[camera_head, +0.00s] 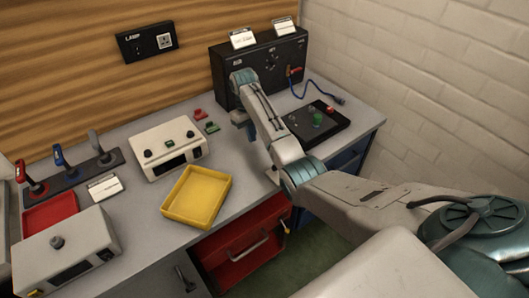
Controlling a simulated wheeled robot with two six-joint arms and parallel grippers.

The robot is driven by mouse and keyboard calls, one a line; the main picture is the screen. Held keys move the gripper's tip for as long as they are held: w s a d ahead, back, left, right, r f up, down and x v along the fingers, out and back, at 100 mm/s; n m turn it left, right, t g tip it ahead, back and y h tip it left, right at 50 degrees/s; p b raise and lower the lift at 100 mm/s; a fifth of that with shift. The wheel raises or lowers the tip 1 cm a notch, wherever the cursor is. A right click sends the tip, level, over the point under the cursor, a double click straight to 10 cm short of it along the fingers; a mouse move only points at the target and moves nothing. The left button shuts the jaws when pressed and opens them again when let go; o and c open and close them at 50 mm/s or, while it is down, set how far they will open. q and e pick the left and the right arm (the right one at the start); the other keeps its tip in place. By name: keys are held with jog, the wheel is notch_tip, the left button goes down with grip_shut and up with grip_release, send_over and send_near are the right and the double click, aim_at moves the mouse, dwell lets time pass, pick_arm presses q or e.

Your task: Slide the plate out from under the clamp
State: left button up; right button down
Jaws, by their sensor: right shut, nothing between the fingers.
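I cannot make out a plate or a clamp for certain. A black flat panel (334,131) with green, red and dark knobs lies on the right part of the bench. My right arm reaches in from the right and bends over the bench. My right gripper (250,136) points down in front of the black box, left of the panel, and is partly hidden by my forearm. It is shut and empty. My left gripper is not in view.
A black box (221,76) with a blue cable stands at the back. A yellow tray (194,222), a white box with buttons (150,136), a grey box (60,243) and levers (64,164) are on the bench. A red drawer (240,265) below stands open.

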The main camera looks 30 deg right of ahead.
jog(key=s+p, duration=0.1)
jog(key=s, duration=0.1)
jog(key=s+p, duration=0.1)
jog(key=s, duration=0.1)
jog(key=s+d+r+p, duration=0.1)
jog(key=s, duration=0.1)
jog(key=shift+s, duration=0.15)
jog(key=p, duration=0.5)
send_over(273, 174)
jog(key=w+d, duration=0.2)
jog(key=shift+s+f, duration=0.1)
jog(key=shift+s, duration=0.05)
jog(key=shift+f, duration=0.2)
jog(key=shift+f+p, duration=0.25)
jog(key=shift+p, duration=0.05)
jog(key=shift+w+a+f, duration=0.1)
jog(key=shift+w+f, duration=0.1)
jog(key=shift+f, duration=0.35)
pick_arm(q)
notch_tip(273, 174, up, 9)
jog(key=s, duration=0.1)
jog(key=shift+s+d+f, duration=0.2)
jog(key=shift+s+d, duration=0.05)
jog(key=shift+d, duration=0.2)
pick_arm(e)
jog(key=shift+s, duration=0.1)
pick_arm(q)
jog(key=shift+b, duration=0.3)
pick_arm(e)
jog(key=shift+f, duration=0.1)
